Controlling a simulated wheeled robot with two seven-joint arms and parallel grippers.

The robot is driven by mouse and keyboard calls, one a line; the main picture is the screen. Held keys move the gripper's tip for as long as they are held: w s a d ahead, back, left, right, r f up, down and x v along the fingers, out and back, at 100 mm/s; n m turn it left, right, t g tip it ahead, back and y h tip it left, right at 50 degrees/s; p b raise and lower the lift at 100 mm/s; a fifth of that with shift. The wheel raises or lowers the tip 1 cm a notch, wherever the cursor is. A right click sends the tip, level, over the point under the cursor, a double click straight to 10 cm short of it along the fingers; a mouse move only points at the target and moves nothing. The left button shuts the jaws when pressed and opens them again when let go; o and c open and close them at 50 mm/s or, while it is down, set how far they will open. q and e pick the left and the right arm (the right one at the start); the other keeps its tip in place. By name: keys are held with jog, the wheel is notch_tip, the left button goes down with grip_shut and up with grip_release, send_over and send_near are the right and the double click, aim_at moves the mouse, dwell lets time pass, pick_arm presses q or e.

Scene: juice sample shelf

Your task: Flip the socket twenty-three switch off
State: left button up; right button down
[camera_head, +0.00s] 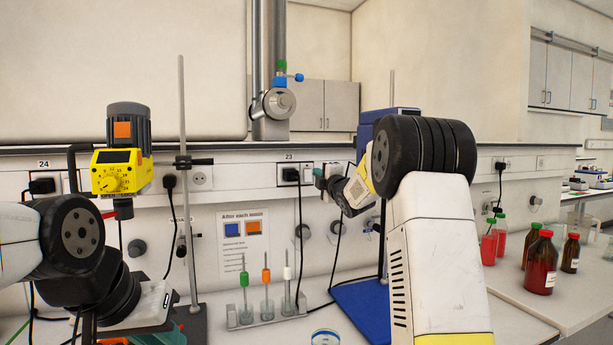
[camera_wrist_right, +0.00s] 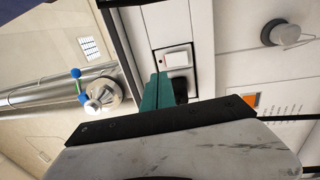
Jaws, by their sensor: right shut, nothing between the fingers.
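Socket twenty-three (camera_head: 289,175) is on the wall trunking under a "23" label, with a black plug in it. Its white rocker switch (camera_head: 308,172) sits just right of the plug. In the right wrist view the switch (camera_wrist_right: 176,59) shows a small red mark, and the black plug (camera_wrist_right: 181,90) is partly hidden by the fingers. My right gripper (camera_head: 319,173) is shut and empty, its teal fingertips close to the switch; I cannot tell if they touch it. In the wrist view the fingers (camera_wrist_right: 157,91) reach beside the socket. My left gripper (camera_head: 168,336) is partly cut off at the lower left.
Socket 24 (camera_head: 43,186) has a plug at the left. A yellow stirrer (camera_head: 122,172) hangs on a stand. A rack (camera_head: 268,317) with several stirring rods stands below the socket. Red bottles (camera_head: 541,264) stand on the right bench. Black cables hang along the wall.

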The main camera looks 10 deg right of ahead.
jog(key=r+v, duration=0.1)
jog(key=v, duration=0.5)
jog(key=shift+s+r, duration=0.3)
jog(key=shift+s, duration=0.05)
jog(key=s+a+f+m+g, duration=0.1)
jog(key=s+f+m+g, duration=0.3)
jog(key=s, duration=1)
jog(key=s+a+f+m+g+h, duration=0.1)
jog(key=s+f+m+g, duration=0.3)
jog(key=s+f+m, duration=0.4)
jog(key=s+a+f+m+g, duration=0.3)
jog(key=s+f+m+g, duration=0.2)
jog(key=s, duration=1.6)
jog(key=f+m, duration=0.1)
jog(key=m, duration=0.1)
jog(key=shift+s+f+m+h, duration=0.3)
jog(key=shift+s, duration=0.1)
